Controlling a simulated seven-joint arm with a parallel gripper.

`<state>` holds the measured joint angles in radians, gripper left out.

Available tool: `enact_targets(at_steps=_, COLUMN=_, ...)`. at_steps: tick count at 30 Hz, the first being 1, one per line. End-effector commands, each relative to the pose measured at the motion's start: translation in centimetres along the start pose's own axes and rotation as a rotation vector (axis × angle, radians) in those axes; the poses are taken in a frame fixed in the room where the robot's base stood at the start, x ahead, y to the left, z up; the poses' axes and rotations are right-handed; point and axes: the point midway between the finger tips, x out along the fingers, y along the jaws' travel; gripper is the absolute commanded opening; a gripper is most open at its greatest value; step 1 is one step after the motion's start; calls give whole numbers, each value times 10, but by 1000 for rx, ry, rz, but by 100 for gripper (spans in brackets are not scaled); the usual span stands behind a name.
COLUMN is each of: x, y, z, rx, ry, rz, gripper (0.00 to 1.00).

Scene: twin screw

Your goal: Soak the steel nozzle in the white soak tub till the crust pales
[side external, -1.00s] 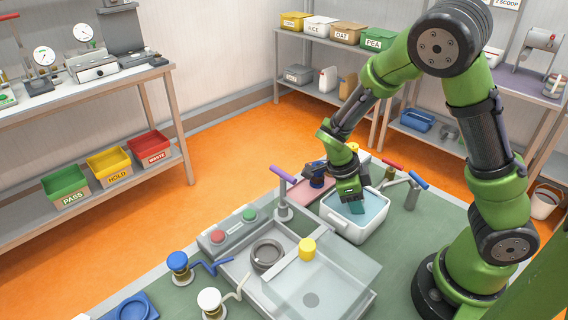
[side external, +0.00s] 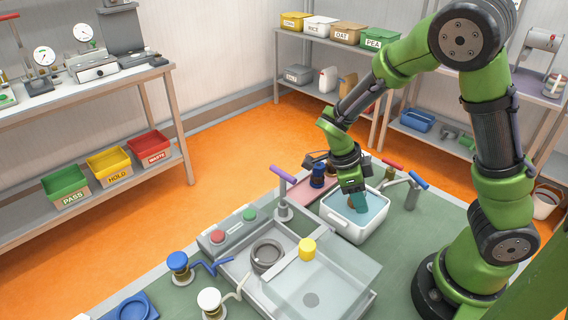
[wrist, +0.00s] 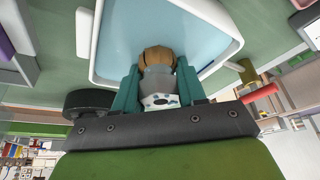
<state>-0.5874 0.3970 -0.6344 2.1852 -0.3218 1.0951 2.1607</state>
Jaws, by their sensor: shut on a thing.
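My gripper (side external: 358,201) has teal fingers and is over the white soak tub (side external: 345,229), which holds pale blue liquid. It is shut on the steel nozzle (wrist: 157,83), a grey piece between the fingers in the wrist view. The nozzle's far end carries a brown crust (wrist: 159,58). A little brown also shows between the fingers in the side view. The tub's white rim (wrist: 84,38) and blue liquid lie behind the nozzle in the wrist view. I cannot tell whether the crusted tip touches the liquid.
A purple-handled tap (side external: 284,185) stands left of the tub, and blue- and red-handled ones (side external: 413,190) stand right. A pink tray (side external: 310,193) with a dark blue-topped item lies behind. A clear-lidded basin (side external: 320,285) with a yellow knob is in front.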

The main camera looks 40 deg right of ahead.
Motion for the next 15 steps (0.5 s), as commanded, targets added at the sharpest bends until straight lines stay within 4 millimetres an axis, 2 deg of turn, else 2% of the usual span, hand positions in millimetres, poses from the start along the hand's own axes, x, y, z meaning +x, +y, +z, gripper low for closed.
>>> enact_targets(at_steps=15, x=-29, y=0, z=-12, rx=1, ry=-2, rz=-1, gripper=4)
